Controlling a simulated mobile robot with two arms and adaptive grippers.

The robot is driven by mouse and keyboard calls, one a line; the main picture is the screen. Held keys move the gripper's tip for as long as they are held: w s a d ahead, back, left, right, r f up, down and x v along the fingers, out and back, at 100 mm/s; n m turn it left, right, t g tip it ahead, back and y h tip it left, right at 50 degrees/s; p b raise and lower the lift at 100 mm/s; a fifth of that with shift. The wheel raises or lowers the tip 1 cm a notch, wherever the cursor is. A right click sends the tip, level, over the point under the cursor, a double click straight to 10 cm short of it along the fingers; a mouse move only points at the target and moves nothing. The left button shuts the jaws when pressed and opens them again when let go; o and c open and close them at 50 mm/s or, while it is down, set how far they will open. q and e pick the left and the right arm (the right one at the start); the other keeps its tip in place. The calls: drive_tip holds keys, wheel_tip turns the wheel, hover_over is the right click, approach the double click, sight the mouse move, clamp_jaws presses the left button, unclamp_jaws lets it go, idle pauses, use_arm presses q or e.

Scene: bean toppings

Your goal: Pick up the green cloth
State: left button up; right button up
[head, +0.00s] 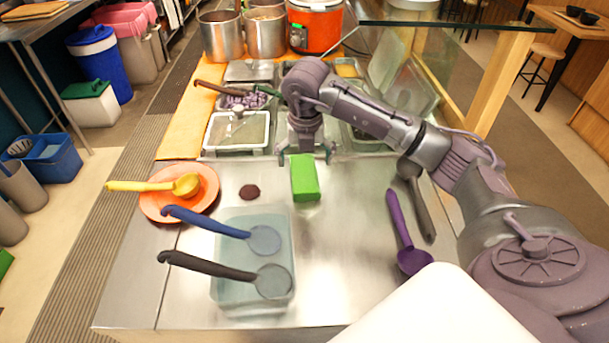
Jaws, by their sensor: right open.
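The green cloth (305,179) is a folded bright green block lying on the metal counter, near the middle of the head view. My right gripper (306,156) is open just behind and above it, with its fingers spread and pointing down. The fingers look empty; I cannot tell whether one touches the cloth's far edge. My left gripper is not in view.
An orange plate (152,208) with a yellow ladle is at the left. A clear bin (226,294) with blue and black ladles is in front. Purple (396,215) and grey ladles lie at the right. A dark red patch (249,192) lies left of the cloth. Food pans stand behind.

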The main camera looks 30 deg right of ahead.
sight(305, 172)
wheel_tip(305, 172, down, 5)
drive_tip(key=shift+w+r+p, duration=0.1)
drive_tip(key=shift+r+p, duration=0.1)
drive_tip(key=shift+p, duration=0.15)
drive_tip(key=c, duration=1.2)
drive_tip(key=shift+c, duration=0.2)
drive_tip(key=shift+r, duration=0.15)
